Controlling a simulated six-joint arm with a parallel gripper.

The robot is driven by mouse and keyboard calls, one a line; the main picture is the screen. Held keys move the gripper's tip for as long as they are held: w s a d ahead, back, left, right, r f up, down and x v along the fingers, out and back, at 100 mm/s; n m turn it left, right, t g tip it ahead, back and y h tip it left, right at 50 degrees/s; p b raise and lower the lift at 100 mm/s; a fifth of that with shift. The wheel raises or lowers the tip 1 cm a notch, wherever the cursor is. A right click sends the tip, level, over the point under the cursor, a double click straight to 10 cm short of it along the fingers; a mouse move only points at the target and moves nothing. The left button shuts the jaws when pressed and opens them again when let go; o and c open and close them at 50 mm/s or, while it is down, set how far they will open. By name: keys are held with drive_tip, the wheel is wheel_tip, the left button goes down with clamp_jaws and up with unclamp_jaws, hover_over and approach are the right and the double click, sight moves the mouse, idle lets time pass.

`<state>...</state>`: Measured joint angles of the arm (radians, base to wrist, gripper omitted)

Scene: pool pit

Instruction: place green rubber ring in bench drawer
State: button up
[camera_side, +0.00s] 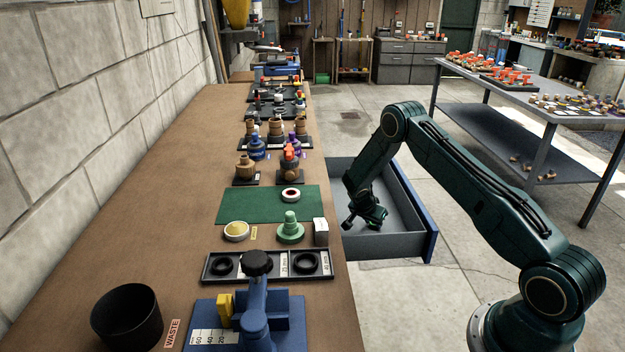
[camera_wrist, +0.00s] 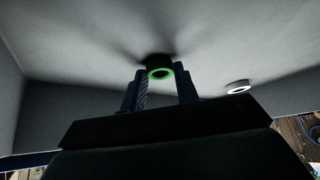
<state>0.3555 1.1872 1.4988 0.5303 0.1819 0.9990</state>
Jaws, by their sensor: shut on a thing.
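The bench drawer (camera_side: 390,246) is pulled out from the right side of the bench, with grey inner walls and a blue front. My gripper (camera_side: 364,222) is down inside the drawer in the side view. In the wrist view my gripper (camera_wrist: 162,82) is shut on the green rubber ring (camera_wrist: 160,73), which shows a bright green rim and a dark hole between the fingertips. The ring is close to the drawer's grey floor (camera_wrist: 90,45); whether it touches cannot be told. The side view does not show the ring clearly.
A white ring (camera_wrist: 238,87) lies on the drawer floor right of my fingers. The bench holds a green mat (camera_side: 250,204) with a ring on it, a black tray (camera_side: 240,279), a blue fixture (camera_side: 262,318) and a black waste bin (camera_side: 127,315). The drawer walls surround my gripper.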

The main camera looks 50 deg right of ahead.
drive_tip(key=shift+f, duration=0.1)
drive_tip(key=o, duration=0.9)
drive_tip(key=shift+o, duration=0.2)
drive_tip(key=shift+a+r, duration=0.3)
drive_tip(key=shift+r, duration=0.3)
wheel_tip(320, 180, up, 9)
drive_tip(key=a, duration=0.1)
drive_tip(key=shift+f, duration=0.2)
